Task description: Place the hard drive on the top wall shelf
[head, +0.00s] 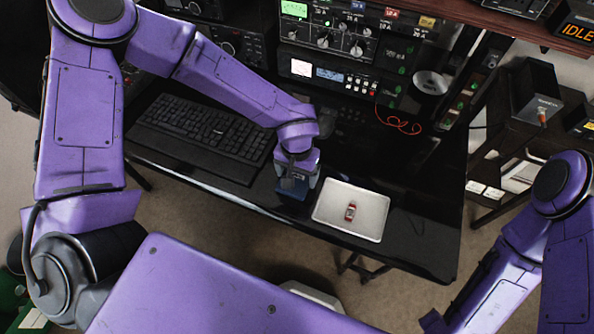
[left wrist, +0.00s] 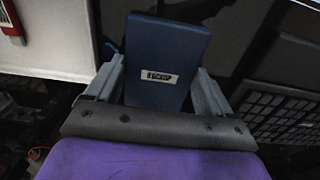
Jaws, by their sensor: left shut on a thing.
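The hard drive (left wrist: 165,62) is a dark blue box with a small pale label. It sits between the two fingers of my left gripper (left wrist: 165,85) in the left wrist view, and the gripper is shut on it. In the head view the hard drive (head: 294,189) shows below my left gripper (head: 298,178), at the black desk's front edge, just left of the white tray. I cannot tell whether it touches the desk. My right arm shows at the lower right of the head view, but its gripper is out of frame. The top wall shelf cannot be made out for certain.
A white tray (head: 375,222) holding a small red and white item (head: 350,212) lies right of the hard drive. A black keyboard (head: 200,130) lies left. Rack equipment (head: 330,75) stands behind, with a red cable (head: 402,126). A reddish-brown board (head: 500,22) crosses the upper right.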

